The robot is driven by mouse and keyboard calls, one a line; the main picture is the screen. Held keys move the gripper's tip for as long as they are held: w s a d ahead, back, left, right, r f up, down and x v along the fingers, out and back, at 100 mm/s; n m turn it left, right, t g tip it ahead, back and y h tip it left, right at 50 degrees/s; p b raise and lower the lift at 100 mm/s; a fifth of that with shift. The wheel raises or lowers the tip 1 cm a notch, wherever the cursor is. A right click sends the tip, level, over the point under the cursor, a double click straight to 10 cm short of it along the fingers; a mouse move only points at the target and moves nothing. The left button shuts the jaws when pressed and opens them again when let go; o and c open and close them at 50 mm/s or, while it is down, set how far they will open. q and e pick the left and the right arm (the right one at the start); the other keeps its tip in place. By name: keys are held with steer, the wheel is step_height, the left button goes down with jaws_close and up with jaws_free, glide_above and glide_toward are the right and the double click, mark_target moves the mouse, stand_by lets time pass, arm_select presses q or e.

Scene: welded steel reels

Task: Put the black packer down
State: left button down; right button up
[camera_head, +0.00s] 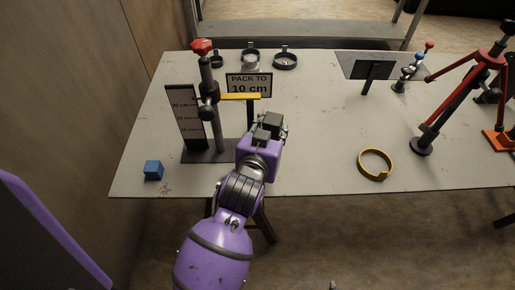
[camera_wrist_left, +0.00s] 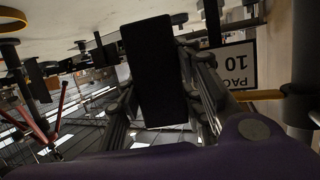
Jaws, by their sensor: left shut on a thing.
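The black packer (camera_wrist_left: 153,70) is a dark oblong block between the fingers of my left gripper (camera_wrist_left: 157,105) in the left wrist view. In the head view the left gripper (camera_head: 268,132) is shut on the packer (camera_head: 273,119), over the table just right of a post stand. A sign (camera_head: 248,85) reading "PACK TO 10 cm" stands behind it. The stand (camera_head: 208,100) has a red knob and a yellow arm (camera_head: 240,97) reaching right, close to the packer. I cannot tell whether the packer touches anything below. My right gripper is out of view.
A dark marked height board (camera_head: 186,117) and a blue cube (camera_head: 153,170) are at the left. A yellow ring (camera_head: 375,164) lies front right; a red-legged stand (camera_head: 455,95) is beyond it. Dark rings (camera_head: 285,60) lie at the back. The table's (camera_head: 325,130) middle is clear.

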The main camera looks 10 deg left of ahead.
arm_select(q)
steer(key=w+d+r+h, duration=0.1)
steer(key=w+d, duration=0.4)
steer(key=d, duration=0.1)
steer(key=shift+m, duration=0.4)
steer(key=a+f, duration=0.8)
steer(key=a, duration=0.1)
steer(key=a+f, duration=0.4)
steer(key=shift+w+a+f+p, duration=0.2)
steer(key=shift+w+a+p, duration=0.1)
steer(key=shift+p, duration=0.1)
steer(key=shift+f, duration=0.2)
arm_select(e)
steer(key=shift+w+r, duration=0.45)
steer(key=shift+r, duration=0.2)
